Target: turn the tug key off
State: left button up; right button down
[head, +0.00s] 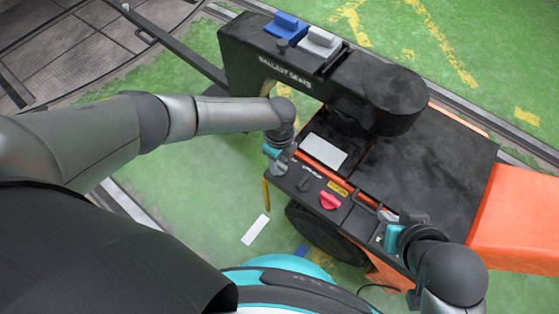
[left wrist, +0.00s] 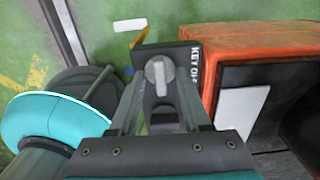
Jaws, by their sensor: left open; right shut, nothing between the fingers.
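The tug key is a grey round knob with a raised bar (left wrist: 158,72) on a dark panel, beside a white label of which "KEY O" can be read. In the left wrist view it sits between the spread fingers of my open left gripper (left wrist: 158,105); I cannot tell whether they touch it. In the head view my left gripper (head: 276,163) points down at the left end of the tug's control panel (head: 318,198) and hides most of the key. My right gripper (head: 390,236) is shut and empty near the panel's right end.
The panel also has a red knob (head: 330,201) and a small dark knob (head: 305,184). The black arm with ballast seats (head: 330,70) rises behind, carrying a blue block (head: 286,25) and a grey block (head: 320,41). An orange body part (head: 515,220) stands at right.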

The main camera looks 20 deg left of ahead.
pick_arm(q)
jog(key=shift+c, duration=0.3)
grip_shut()
dwell(0.4)
